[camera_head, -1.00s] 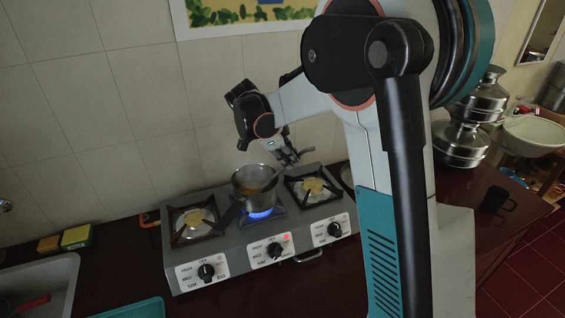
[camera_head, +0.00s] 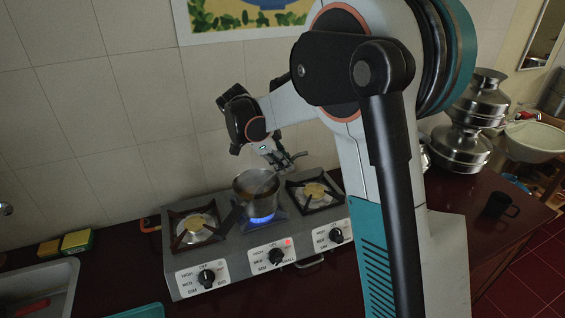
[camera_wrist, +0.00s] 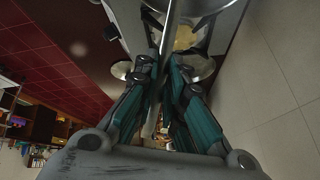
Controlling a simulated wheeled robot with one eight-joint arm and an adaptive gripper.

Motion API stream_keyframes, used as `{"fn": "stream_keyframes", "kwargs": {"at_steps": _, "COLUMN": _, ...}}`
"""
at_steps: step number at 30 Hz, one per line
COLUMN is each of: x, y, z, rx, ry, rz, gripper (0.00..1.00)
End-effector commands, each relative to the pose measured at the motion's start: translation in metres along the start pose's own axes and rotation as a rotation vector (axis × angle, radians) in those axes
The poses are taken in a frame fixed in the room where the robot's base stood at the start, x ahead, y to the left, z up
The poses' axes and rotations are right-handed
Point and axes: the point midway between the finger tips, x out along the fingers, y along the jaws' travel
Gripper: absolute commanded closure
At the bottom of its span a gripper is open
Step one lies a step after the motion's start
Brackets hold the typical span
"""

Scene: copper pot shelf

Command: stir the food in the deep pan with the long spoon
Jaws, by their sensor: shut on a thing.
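The deep pan (camera_head: 243,192) is a steel pan with a dark handle pointing to the lower left. It stands on the middle burner over a lit blue flame, with yellowish-brown food (camera_head: 254,188) inside. My gripper (camera_head: 287,160) is above and to the right of the pan, close to the wall. In the wrist view, my gripper (camera_wrist: 163,75) is shut on the long spoon (camera_wrist: 171,28), whose metal handle runs between the fingers. The spoon's lower end appears to reach into the pan; its tip is hidden.
The three-burner stove (camera_head: 230,262) has free burners left and right of the pan. A yellow-green sponge (camera_head: 77,241) and a sink (camera_head: 50,282) are at the left. Steel pots (camera_head: 462,148) and a black mug (camera_head: 498,203) are at the right. The tiled wall is close behind.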

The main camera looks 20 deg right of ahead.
Motion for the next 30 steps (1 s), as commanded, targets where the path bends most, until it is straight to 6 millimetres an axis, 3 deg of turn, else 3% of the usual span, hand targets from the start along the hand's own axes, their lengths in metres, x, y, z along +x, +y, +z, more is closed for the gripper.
{"fn": "stream_keyframes", "kwargs": {"at_steps": 7, "x": -0.006, "y": -0.001, "z": -0.004, "rx": 0.0, "ry": 0.0, "rz": 0.0, "gripper": 1.0}}
{"fn": "stream_keyframes", "kwargs": {"at_steps": 30, "x": -0.055, "y": -0.012, "z": -0.03, "rx": 0.0, "ry": 0.0, "rz": 0.0, "gripper": 1.0}}
